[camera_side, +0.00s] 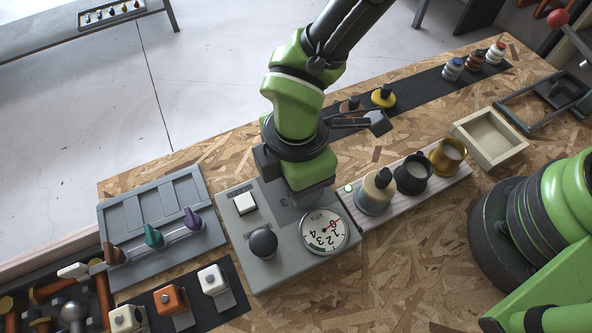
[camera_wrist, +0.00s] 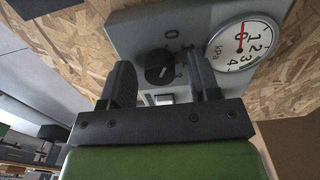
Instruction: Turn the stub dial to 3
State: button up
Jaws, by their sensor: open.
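The stub dial (camera_wrist: 160,71) is a short black knob with a white mark on a grey control box (camera_side: 270,275). In the wrist view, printed numbers curve around its upper right, with 0 clearest. I cannot tell exactly which number the mark points to. My gripper (camera_wrist: 162,80) is open, its two dark fingers on either side of the dial with gaps showing. In the side view my gripper (camera_side: 312,196) is low over the box and hides the dial. A printed 3 shows beside it.
The box also carries a white square button (camera_side: 246,203), a round black knob (camera_side: 263,243) and a kPa gauge (camera_side: 325,231), its red needle near 0. Levers (camera_side: 154,236) stand left. Jars (camera_side: 413,173) and a beige tray (camera_side: 490,138) stand right.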

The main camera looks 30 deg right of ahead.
jog(key=c, duration=0.9)
